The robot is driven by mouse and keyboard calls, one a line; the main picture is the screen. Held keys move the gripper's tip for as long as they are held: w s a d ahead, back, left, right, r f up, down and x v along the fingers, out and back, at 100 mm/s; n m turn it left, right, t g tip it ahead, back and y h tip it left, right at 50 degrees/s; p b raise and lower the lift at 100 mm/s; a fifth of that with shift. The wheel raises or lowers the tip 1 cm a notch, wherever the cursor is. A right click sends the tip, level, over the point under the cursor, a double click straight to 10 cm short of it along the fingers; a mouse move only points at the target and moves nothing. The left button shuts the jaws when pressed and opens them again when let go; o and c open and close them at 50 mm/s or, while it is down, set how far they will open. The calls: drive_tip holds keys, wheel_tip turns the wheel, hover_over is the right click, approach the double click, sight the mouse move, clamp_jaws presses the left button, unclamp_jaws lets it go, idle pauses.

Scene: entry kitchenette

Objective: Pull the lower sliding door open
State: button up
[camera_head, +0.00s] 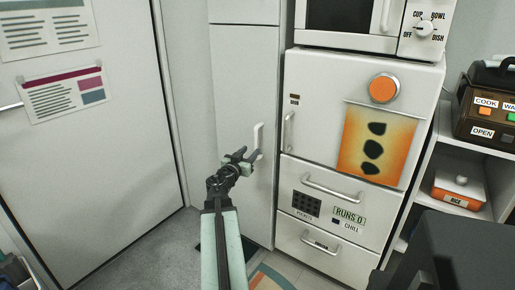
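A tall pale cabinet stands left of the white appliance, with a seam near its top. Its lower door (235,85) is a plain panel that looks closed flush. A white vertical handle (258,136) sits on this panel near its right edge. My gripper (248,155) is at the lower end of the handle, with its dark fingers apart. I cannot tell whether they touch the handle or stand around it. The gripper hides the handle's lower end and a part of the panel.
A white appliance (320,255) with drawers and bar handles stands close on the right, a microwave (348,40) on top. A grey door (95,150) is on the left. Bare floor (150,255) lies before it.

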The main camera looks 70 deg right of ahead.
sight(256, 145)
drive_tip(key=d, duration=0.7)
drive_tip(key=shift+s+d, duration=0.15)
drive_tip(key=shift+s, duration=0.05)
clamp_jaws()
drive_tip(key=shift+s+f, duration=0.1)
drive_tip(key=shift+s, duration=0.1)
idle(0.7)
